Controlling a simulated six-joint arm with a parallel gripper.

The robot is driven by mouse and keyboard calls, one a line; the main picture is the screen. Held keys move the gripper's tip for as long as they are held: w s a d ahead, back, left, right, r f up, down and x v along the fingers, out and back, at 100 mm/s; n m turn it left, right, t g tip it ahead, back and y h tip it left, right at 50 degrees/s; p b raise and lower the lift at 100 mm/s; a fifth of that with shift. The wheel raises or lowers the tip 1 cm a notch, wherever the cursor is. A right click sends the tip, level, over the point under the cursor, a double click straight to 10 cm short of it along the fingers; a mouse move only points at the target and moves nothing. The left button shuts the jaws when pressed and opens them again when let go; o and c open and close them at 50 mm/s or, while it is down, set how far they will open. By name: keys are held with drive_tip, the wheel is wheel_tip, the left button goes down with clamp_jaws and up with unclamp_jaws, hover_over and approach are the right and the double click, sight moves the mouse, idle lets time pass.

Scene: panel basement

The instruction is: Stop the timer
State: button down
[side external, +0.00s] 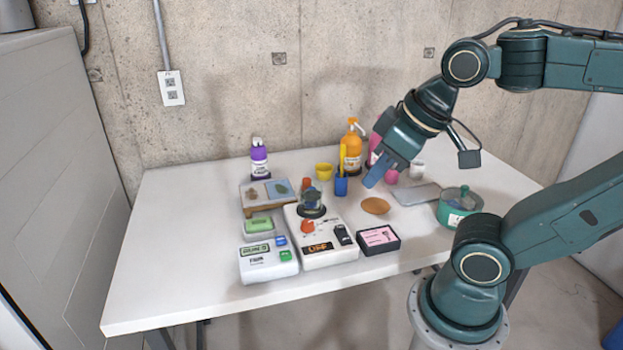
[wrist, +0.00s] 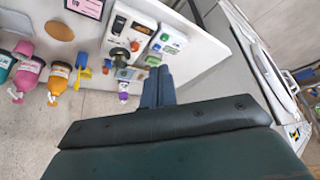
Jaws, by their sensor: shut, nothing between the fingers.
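The timer (side external: 268,262) is a small white box at the front left of the table, with a greenish display on top and one blue and one green button at its right side. It also shows in the wrist view (wrist: 170,42), near the table edge. My gripper (side external: 370,182) is shut and empty, above the table right of the blue pen cup and well apart from the timer. In the wrist view its closed fingertips (wrist: 159,70) point toward the timer's side of the table.
A larger white device (side external: 330,255) with an orange display and a red knob stands right beside the timer. A pink-and-black card box (side external: 379,240), blue cup (side external: 341,186), orange bottle (side external: 351,150), purple bottle (side external: 259,160) and green pot (side external: 460,208) stand around. The table's front left (side external: 170,270) is clear.

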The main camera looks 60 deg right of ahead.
drive_tip(key=shift+w, duration=0.1)
drive_tip(key=n+g+y, duration=0.4)
drive_tip(key=n+y, duration=0.3)
drive_tip(key=y, duration=0.2)
hover_over(289, 251)
wheel_tip(289, 251, down, 12)
idle(0.3)
idle(0.4)
drive_tip(key=shift+f, duration=4.35)
